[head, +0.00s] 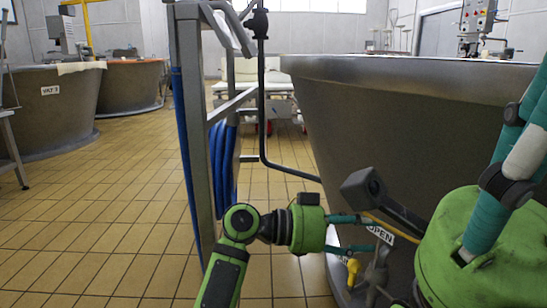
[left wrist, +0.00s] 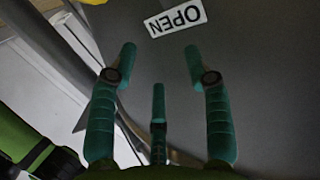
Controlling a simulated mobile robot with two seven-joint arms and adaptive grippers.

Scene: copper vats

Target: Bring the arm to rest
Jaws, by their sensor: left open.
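My left arm comes up from the bottom of the head view. Its left gripper (head: 352,234) points right at the side of the large copper vat (head: 400,130), near a white OPEN label (head: 380,233). In the left wrist view, the left gripper's teal fingers (left wrist: 160,65) are spread with nothing between them. The OPEN label (left wrist: 176,17) lies ahead of them, upside down, on the dark vat wall. My right gripper, a large green body with teal fingers (head: 525,140), is close at the right edge. Its fingers point up and are partly cut off, so its opening is unclear.
A valve with a yellow part (head: 353,270) sits low at the vat, just below my left gripper. A metal frame (head: 190,110) with blue hoses (head: 222,165) stands left of the vat. Tiled floor (head: 110,220) is clear further left, before another vat (head: 50,105).

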